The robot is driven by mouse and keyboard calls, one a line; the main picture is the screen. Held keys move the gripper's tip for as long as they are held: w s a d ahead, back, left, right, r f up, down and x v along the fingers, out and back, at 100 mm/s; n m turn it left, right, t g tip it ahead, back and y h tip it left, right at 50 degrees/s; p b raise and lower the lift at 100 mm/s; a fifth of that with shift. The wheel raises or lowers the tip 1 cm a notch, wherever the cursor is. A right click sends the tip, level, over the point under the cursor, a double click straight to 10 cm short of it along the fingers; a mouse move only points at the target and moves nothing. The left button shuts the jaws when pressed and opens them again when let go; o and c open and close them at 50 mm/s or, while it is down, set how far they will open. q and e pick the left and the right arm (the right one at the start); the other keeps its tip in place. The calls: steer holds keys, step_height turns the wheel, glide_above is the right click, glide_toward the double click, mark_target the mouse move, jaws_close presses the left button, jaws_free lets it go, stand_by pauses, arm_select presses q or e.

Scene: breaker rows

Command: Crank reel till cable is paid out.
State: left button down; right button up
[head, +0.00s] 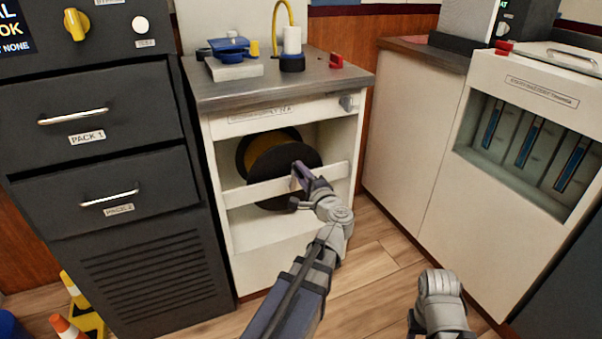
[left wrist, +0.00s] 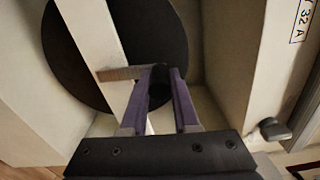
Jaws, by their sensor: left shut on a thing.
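The reel (head: 272,150) sits inside the open bay of a white cabinet, behind a white crossbar. It has dark round flanges, with yellow cable between them at its left. My left gripper (head: 300,178) is at the reel's front right, by the crossbar. In the left wrist view its purple fingers are shut on the dark crank handle (left wrist: 160,80), in front of the dark reel disc (left wrist: 150,45).
The white cabinet's top (head: 215,92) carries a blue-topped device (head: 230,48), a white plug with yellow cable (head: 291,45) and a red block (head: 336,61). A dark drawer unit (head: 95,130) stands left, a white counter (head: 415,130) right.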

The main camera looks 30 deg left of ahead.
arm_select(q)
steer(key=c, duration=0.7)
jaws_free()
steer(key=shift+o, duration=0.2)
steer(key=v, duration=0.8)
steer(key=shift+a, duration=0.1)
